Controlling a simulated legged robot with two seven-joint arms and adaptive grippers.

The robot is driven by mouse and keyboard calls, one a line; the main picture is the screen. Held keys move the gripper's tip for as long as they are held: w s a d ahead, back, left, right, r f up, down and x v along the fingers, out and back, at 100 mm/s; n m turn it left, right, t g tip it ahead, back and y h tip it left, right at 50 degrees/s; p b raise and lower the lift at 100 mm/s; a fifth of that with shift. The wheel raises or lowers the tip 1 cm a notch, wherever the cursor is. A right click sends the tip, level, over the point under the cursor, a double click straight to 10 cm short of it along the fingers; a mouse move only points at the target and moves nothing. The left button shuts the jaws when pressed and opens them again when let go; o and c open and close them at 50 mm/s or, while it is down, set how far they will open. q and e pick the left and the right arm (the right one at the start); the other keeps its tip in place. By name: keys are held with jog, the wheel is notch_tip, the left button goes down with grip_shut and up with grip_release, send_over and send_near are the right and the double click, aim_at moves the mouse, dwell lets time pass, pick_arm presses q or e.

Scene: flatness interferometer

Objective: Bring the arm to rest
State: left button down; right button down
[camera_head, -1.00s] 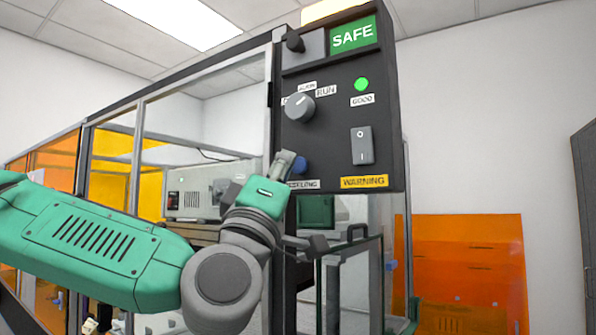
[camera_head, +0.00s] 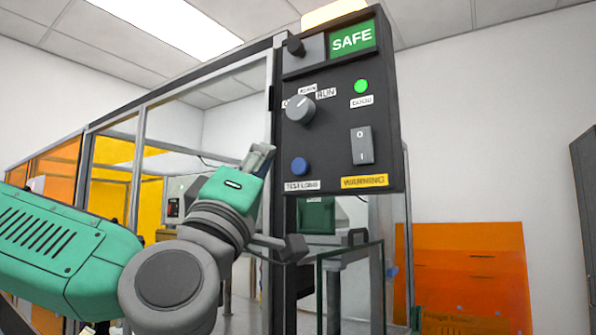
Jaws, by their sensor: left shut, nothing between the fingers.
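My left arm comes in from the left, green and grey. Its left gripper (camera_head: 260,155) is shut and empty, its fingers pointing up just left of the control panel (camera_head: 330,150). The fingers look apart from the blue button (camera_head: 300,167), which shows uncovered on the panel's lower left. The panel also has a grey knob (camera_head: 300,108) pointing toward RUN, a lit green lamp (camera_head: 361,86), a rocker switch (camera_head: 362,146) and a green SAFE sign (camera_head: 353,38). My right gripper is not in view.
A framed glass enclosure (camera_head: 205,120) with orange and yellow panes runs along the left behind my arm. Below the panel is a glass-walled box (camera_head: 349,285). An orange sheet (camera_head: 465,270) stands at the right by the wall. A dark cabinet (camera_head: 584,220) is at the right edge.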

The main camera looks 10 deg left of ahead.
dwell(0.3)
pick_arm(q)
jog(key=w+d+f+m+g+h+b, duration=0.15)
jog(key=f+g, duration=0.25)
jog(key=f, duration=0.9)
jog(key=w+d+f+m+g+h+b, duration=0.1)
jog(key=w+d+f+m+g, duration=0.2)
jog(key=f, duration=1.1)
jog(key=w+d+f+m+g+h+b, duration=0.1)
jog(key=w+d+f+m+g, duration=0.2)
jog(key=f, duration=1)
jog(key=s+a+f+m+g+y+b, duration=0.1)
jog(key=s+a+f+g, duration=0.3)
jog(key=f, duration=0.7)
jog(key=s+a+f+m+g+y+b, duration=0.1)
jog(key=s+a+f+g+b, duration=0.15)
jog(key=s+f, duration=0.7)
jog(key=s+a+f+m+g+y, duration=0.1)
jog(key=s+a+f+g+y, duration=0.2)
jog(key=f, duration=1.1)
jog(key=s+a+f+g+y+b, duration=0.1)
jog(key=s+a+f+g, duration=0.2)
jog(key=s+a+f, duration=0.2)
jog(key=s+a+f+g+y+b, duration=0.1)
jog(key=s+a+f+g, duration=0.2)
jog(key=s, duration=0.9)
jog(key=a+f, duration=0.3)
jog(key=shift+f+m+g+b, duration=0.35)
